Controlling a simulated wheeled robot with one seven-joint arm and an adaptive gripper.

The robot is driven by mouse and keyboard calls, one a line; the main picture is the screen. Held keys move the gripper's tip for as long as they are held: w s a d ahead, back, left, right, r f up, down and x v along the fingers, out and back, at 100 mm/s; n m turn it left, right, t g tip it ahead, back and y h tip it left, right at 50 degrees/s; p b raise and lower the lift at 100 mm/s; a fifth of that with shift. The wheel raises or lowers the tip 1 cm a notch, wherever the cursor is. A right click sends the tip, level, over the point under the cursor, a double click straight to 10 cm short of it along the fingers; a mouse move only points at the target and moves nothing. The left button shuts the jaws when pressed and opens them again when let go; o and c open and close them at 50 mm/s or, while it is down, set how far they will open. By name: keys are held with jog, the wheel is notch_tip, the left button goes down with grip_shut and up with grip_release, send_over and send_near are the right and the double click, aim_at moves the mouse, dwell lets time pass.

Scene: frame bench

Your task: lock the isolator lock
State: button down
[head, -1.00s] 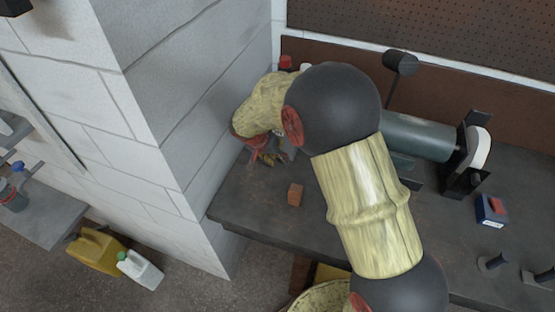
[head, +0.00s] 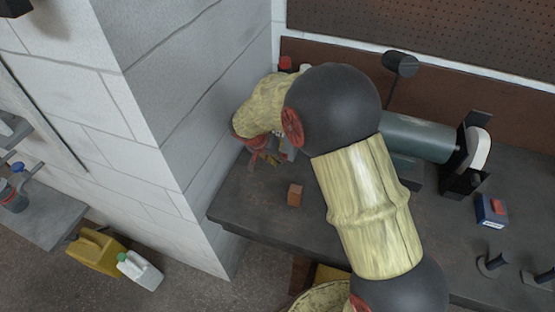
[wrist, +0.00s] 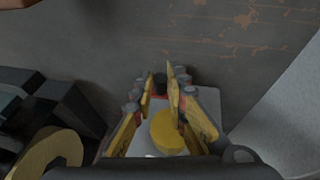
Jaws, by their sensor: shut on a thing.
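The isolator lock looks to be the pale grey housing with a round yellow disc (wrist: 168,133), seen between and below my fingers in the wrist view. My gripper (wrist: 160,84) has its yellow-padded fingers closed in on a small dark piece at their tips; I take it for part of the isolator lock, but its shape is mostly hidden. In the head view my gripper (head: 264,157) is low over the far left of the bench, beside the white block wall. My arm hides most of the lock there.
A green cylindrical machine (head: 418,137) stands to the right of my arm. A red-capped item (head: 286,63) stands behind my wrist. The block wall (head: 165,120) is close on the left.

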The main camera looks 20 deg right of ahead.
dwell(0.4)
jog(key=w+a, duration=0.1)
jog(key=w+a+b, duration=0.1)
jog(key=a, duration=0.1)
jog(key=shift+w, duration=0.15)
jog(key=c, duration=1.8)
grip_release()
jog(key=shift+a, duration=0.1)
jog(key=shift+o, duration=0.2)
jog(key=shift+r, duration=0.1)
jog(key=v, duration=1.1)
jog(key=shift+a+r, duration=0.15)
jog(key=shift+r, duration=0.2)
